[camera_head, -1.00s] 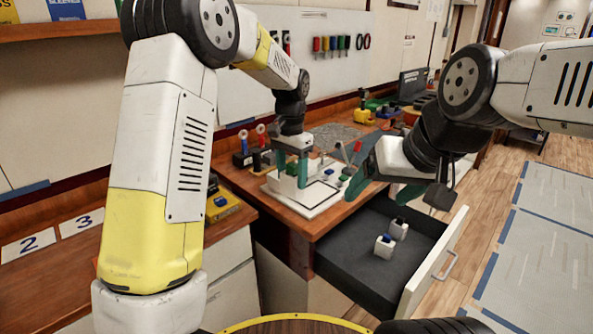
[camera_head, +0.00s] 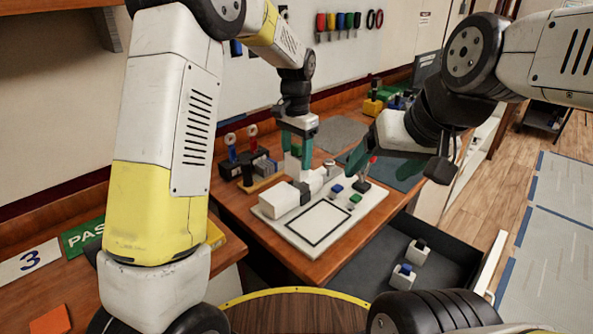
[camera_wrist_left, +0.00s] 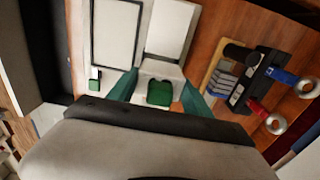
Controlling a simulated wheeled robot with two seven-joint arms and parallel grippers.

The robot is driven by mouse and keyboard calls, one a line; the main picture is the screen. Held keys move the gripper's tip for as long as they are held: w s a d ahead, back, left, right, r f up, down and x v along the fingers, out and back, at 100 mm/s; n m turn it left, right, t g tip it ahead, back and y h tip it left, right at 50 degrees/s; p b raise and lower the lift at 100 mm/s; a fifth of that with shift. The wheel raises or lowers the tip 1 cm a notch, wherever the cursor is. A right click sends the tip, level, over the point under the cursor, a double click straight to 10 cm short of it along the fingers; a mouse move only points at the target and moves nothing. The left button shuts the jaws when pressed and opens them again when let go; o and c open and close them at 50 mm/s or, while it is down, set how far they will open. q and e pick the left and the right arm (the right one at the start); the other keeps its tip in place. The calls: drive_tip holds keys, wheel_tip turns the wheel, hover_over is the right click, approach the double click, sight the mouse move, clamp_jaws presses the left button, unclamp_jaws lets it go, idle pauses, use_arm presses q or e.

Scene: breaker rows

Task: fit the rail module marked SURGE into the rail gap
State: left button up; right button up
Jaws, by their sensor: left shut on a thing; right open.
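My left gripper (camera_head: 299,150) is shut on a white module with a green top (camera_wrist_left: 159,93), held between its teal fingers near the back end of the white board (camera_head: 284,229). No SURGE marking is readable on it. The white rail blocks (camera_head: 288,198) stand along the board's left side, in front of the gripper; one also shows in the left wrist view (camera_wrist_left: 168,28). I cannot make out the rail gap or whether the held module touches the board. My right gripper (camera_head: 398,164) is open and empty, to the right of the board and above it.
An open drawer (camera_head: 375,265) holds two small white modules. A dark rack with red and blue-handled tools (camera_head: 243,160) stands left of the gripper.

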sight(296, 177)
use_arm(q)
wheel_tip(296, 177, down, 2)
drive_tip(key=shift+f, duration=0.1)
wheel_tip(296, 177, down, 5)
drive_tip(key=shift+s+f, duration=0.1)
clamp_jaws()
drive_tip(key=shift+s+a, duration=0.1)
drive_tip(key=shift+s, duration=0.05)
drive_tip(key=o, duration=1.5)
unclamp_jaws()
drive_tip(key=shift+w, duration=0.25)
drive_tip(key=shift+c, duration=0.2)
